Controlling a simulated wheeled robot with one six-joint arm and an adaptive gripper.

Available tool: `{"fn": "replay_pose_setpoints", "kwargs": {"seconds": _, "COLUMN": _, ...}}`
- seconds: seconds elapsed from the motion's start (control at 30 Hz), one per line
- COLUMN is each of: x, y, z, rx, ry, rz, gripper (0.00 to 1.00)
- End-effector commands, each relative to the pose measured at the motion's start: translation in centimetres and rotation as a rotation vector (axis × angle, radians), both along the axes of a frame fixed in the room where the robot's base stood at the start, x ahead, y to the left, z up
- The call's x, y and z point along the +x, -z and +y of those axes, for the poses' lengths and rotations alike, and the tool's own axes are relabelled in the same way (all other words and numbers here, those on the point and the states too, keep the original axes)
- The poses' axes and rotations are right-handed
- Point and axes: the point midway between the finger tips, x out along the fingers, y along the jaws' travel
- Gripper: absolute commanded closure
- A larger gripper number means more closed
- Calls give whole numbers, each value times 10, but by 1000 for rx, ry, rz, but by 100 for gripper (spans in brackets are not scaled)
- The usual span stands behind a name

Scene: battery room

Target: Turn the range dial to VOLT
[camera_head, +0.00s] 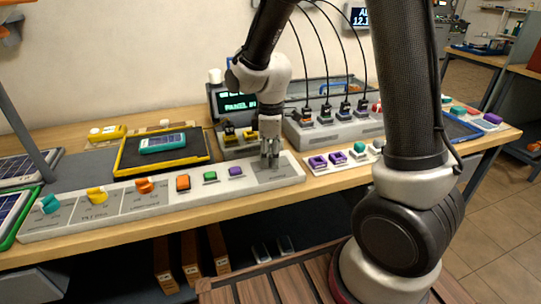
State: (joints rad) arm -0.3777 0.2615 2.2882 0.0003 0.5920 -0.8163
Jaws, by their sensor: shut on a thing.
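A long grey control panel (130,207) lies along the table's front edge. My gripper (269,160) points down at the panel's right end, with its fingers shut at the panel's surface. The fingers hide what they hold, which seems to be the range dial; its pointer and the VOLT mark cannot be read. Left along the panel are a teal knob (49,204), a yellow knob (97,195) and an orange knob (145,186). Then come an orange button (183,182), a green button (210,177) and a purple button (236,171).
A small display (237,102) stands behind my gripper.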

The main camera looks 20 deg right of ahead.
Motion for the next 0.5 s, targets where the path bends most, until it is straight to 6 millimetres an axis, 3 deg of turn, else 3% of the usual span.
{"fn": "replay_pose_setpoints", "kwargs": {"seconds": 0.17, "x": 1, "y": -1, "z": 0, "rx": 0, "ry": -1, "rz": -2, "gripper": 89}}
{"fn": "replay_pose_setpoints", "kwargs": {"seconds": 0.2, "x": 1, "y": -1, "z": 0, "rx": 0, "ry": -1, "rz": -2, "gripper": 61}}
{"fn": "replay_pose_setpoints", "kwargs": {"seconds": 0.3, "x": 1, "y": 0, "z": 0, "rx": 0, "ry": -1, "rz": -2, "gripper": 43}}
{"fn": "replay_pose_setpoints", "kwargs": {"seconds": 0.5, "x": 0, "y": 0, "z": 0, "rx": 0, "ry": 0, "rz": -1, "gripper": 42}}
